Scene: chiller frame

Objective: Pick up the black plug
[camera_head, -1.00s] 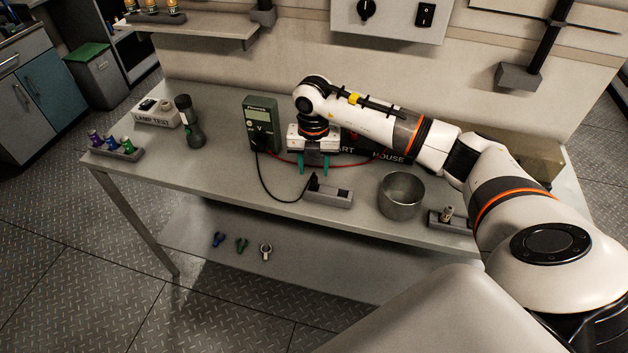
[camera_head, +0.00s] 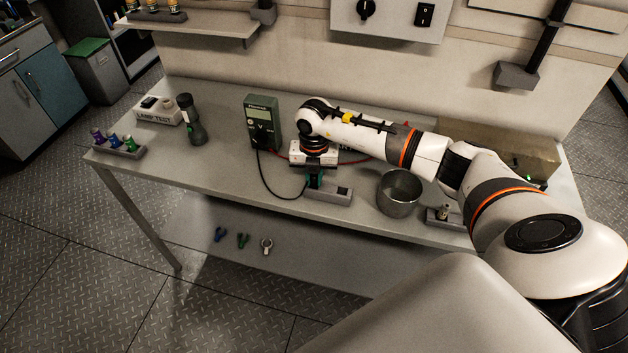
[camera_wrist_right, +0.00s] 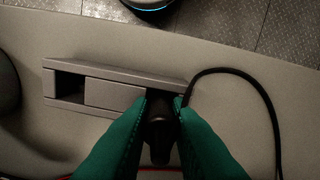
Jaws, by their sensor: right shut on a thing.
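The black plug (camera_wrist_right: 160,135) is between the two teal fingers of my right gripper (camera_wrist_right: 161,110) in the wrist view. The fingers are shut on it from both sides. The plug is at the right end of the grey holder (camera_wrist_right: 112,92) in that view; I cannot tell whether it is seated or lifted. In the head view my right gripper (camera_head: 315,181) is at the left end of the grey holder (camera_head: 336,196), and the fingers mostly hide the plug. A black cable (camera_head: 268,186) loops from there to the green multimeter (camera_head: 262,122). My left gripper is not in view.
A metal cup (camera_head: 399,193) stands right of the holder, with a small grey block (camera_head: 438,219) beyond it. A flashlight (camera_head: 192,120), a lamp test box (camera_head: 160,116) and a rack of coloured pieces (camera_head: 118,148) are at the left. The front left tabletop is clear.

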